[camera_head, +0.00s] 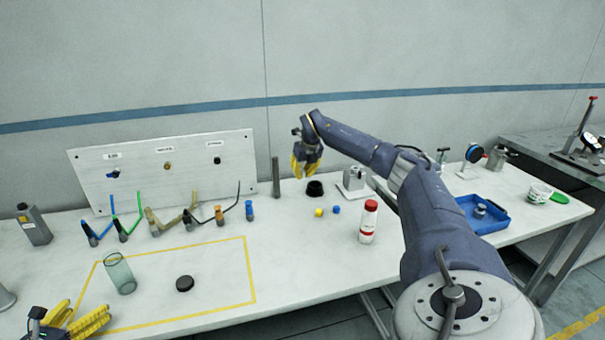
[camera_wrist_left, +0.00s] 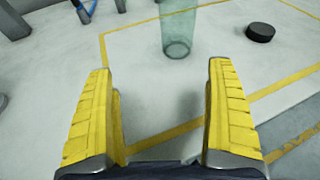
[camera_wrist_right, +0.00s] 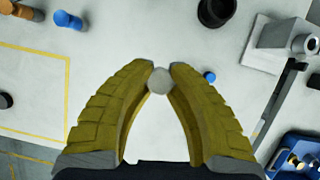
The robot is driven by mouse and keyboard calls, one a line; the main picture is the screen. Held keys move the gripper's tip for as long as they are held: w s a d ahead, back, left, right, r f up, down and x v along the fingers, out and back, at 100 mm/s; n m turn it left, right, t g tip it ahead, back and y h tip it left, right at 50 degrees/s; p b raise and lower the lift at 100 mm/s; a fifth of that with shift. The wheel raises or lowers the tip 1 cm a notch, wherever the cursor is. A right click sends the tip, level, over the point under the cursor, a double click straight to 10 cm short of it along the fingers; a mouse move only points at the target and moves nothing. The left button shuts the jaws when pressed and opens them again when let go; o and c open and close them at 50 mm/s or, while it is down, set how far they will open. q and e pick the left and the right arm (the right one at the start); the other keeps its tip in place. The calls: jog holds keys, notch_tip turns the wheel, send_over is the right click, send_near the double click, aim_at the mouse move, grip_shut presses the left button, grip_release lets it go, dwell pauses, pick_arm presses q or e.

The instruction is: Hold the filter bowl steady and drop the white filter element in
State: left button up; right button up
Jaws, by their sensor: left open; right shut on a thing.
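The filter bowl (camera_head: 119,273), a clear greenish cylinder, stands inside the yellow-taped rectangle at the front left of the bench. It also shows in the left wrist view (camera_wrist_left: 178,35), ahead of the fingertips. My left gripper (camera_head: 84,316) is open and empty, in front and left of the bowl and apart from it. My right gripper (camera_head: 305,170) is raised over the back middle of the bench. In the right wrist view it is shut on a pale, round-ended thing (camera_wrist_right: 159,81), seen end-on, which may be the white filter element. Its length is hidden.
A black disc (camera_head: 184,283) lies right of the bowl. A black cup (camera_head: 315,188), yellow piece (camera_head: 318,212), blue piece (camera_head: 337,210) and red-capped bottle (camera_head: 368,222) stand mid-bench. A blue tray (camera_head: 483,214) is at right.

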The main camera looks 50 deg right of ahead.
aim_at(118, 287)
pick_arm(q)
jog(key=shift+s+d+r, duration=0.15)
jog(key=shift+s+d, duration=0.1)
jog(key=shift+d, duration=0.35)
jog(key=shift+s+d+r, duration=0.1)
jog(key=shift+s+d, duration=0.1)
jog(key=shift+d, duration=0.35)
pick_arm(e)
jog(key=shift+w+a, duration=0.2)
jog(key=shift+w, duration=0.05)
pick_arm(q)
jog(key=shift+d+m, duration=0.3)
jog(key=shift+d, duration=0.25)
pick_arm(e)
jog(key=shift+w+a, duration=0.1)
pick_arm(q)
jog(key=shift+x, duration=4.7)
jog(key=shift+d+r, duration=0.1)
